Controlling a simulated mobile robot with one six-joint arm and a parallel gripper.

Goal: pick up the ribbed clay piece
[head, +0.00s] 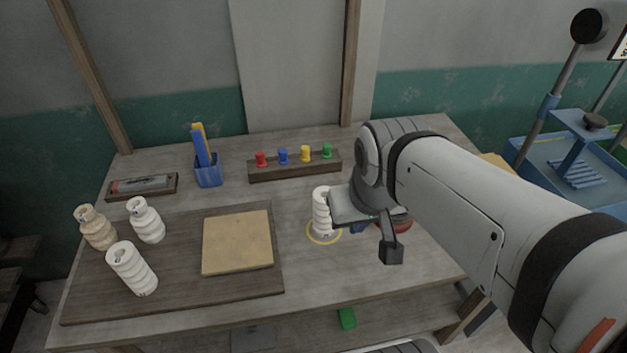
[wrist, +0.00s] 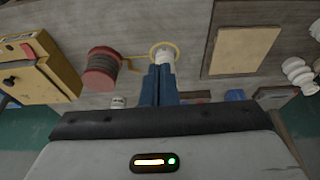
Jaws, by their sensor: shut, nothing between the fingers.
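A white ribbed clay piece (head: 321,211) stands upright inside a yellow ring (head: 323,241) on the table, just left of my gripper. In the wrist view only part of the white piece (wrist: 166,55) shows beyond my fingertips, with the ring (wrist: 154,50) around its base. My gripper (wrist: 160,68) has its blue fingers together and empty. In the head view the fingers (head: 358,228) are mostly hidden by my wrist. They are close to the piece; I cannot tell if they touch it. Another white ribbed piece (head: 132,268) stands at the left.
A white piece (head: 146,220) and a beige one (head: 97,228) share a dark board (head: 180,295) with a tan slab (head: 238,243). A rack of coloured pegs (head: 295,168) and a blue holder (head: 208,176) stand behind. A red spool (wrist: 103,68) is near my gripper.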

